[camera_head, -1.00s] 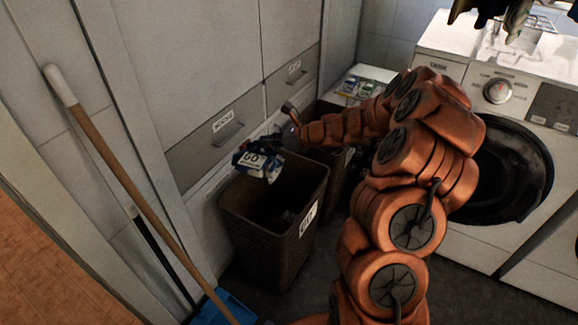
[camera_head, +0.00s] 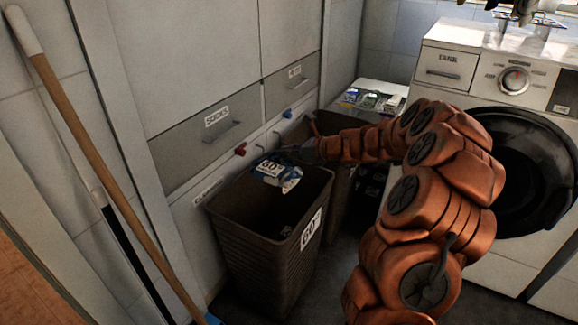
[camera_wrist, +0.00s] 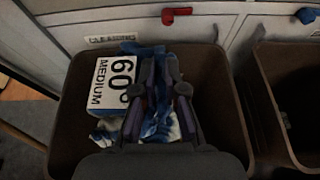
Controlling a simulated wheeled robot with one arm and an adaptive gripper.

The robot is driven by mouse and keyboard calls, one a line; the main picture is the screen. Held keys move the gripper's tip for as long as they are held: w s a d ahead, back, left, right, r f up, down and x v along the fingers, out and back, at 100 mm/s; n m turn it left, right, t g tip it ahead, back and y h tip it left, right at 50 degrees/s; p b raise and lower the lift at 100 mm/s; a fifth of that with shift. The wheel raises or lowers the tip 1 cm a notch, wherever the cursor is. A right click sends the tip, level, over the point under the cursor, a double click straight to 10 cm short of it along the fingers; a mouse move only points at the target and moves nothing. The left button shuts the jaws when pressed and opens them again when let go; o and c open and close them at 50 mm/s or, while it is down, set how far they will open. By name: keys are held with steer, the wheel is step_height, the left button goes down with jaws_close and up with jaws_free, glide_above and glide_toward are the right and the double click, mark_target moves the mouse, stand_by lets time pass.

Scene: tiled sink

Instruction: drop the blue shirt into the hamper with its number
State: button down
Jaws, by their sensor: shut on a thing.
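The blue shirt, blue and white with a white tag reading "60°" and "MEDIUM", hangs bunched over the front hamper's opening; the shirt (camera_head: 285,175) shows in the head view and again in the wrist view (camera_wrist: 112,85). My gripper (camera_head: 287,155) is shut on it; in the wrist view my gripper (camera_wrist: 158,70) has its fingers close together with cloth beside and between them. The hamper (camera_head: 265,240) is brown with a white label reading "60°" on its side. The shirt is above the opening, and the hamper's floor is dark.
A second brown hamper (camera_wrist: 285,60) stands right beside the first, its label hidden by my arm. A washing machine (camera_head: 470,70) stands at right. A broom handle (camera_head: 95,150) leans at left. Drawers, one labelled "SOCKS" (camera_head: 216,116), line the wall.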

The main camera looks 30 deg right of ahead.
steer(key=shift+d+f+b, duration=0.45)
steer(key=shift+f+b, duration=0.05)
steer(key=shift+b, duration=0.05)
steer(key=shift+f, duration=0.15)
step_height(320, 180, down, 6)
steer(key=b, duration=0.7)
steer(key=shift+w+r, duration=0.1)
steer(key=shift+r, duration=0.1)
steer(key=c, duration=1.2)
jaws_free()
